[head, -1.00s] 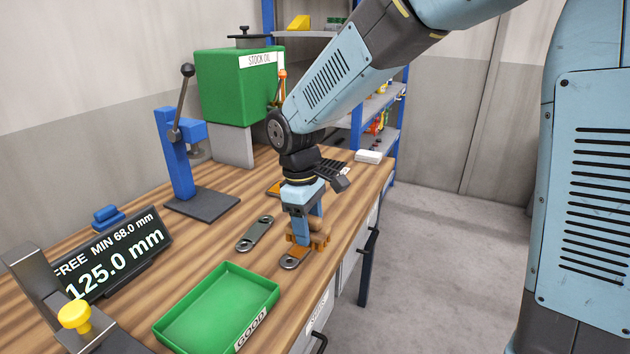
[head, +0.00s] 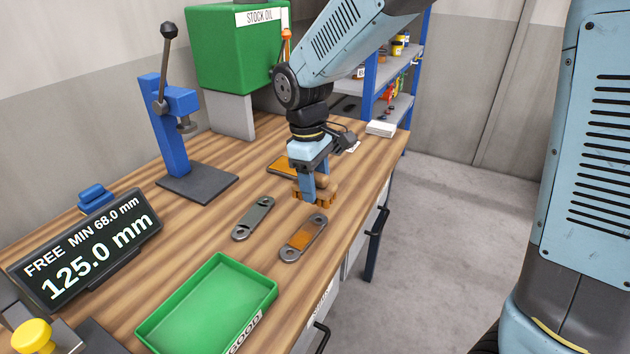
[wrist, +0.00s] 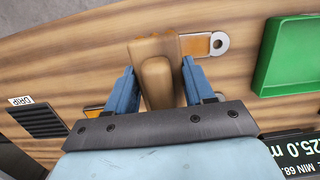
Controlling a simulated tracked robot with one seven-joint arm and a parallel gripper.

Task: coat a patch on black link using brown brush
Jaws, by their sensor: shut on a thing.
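My gripper (head: 309,188) is shut on the brown brush (head: 323,184), holding it upright just beyond the far end of a dark grey link. This link (head: 290,253) lies flat on the bench with a broad orange-brown patch along its middle. I cannot tell whether the brush touches its far end. In the wrist view, the brush (wrist: 155,80) stands between my fingers, and the link's ring end (wrist: 219,43) and orange patch show beside it. A second, grey-green link (head: 253,218) lies to the left, with no orange on it. Neither link looks clearly black.
A green tray (head: 262,291) sits at the front, beside a display (head: 40,270) reading 125.0 mm. A blue lever press (head: 173,140) and a green stock oil tank (head: 225,60) stand behind. An orange-topped flat item (head: 281,164) lies behind my gripper. The bench's right edge is close.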

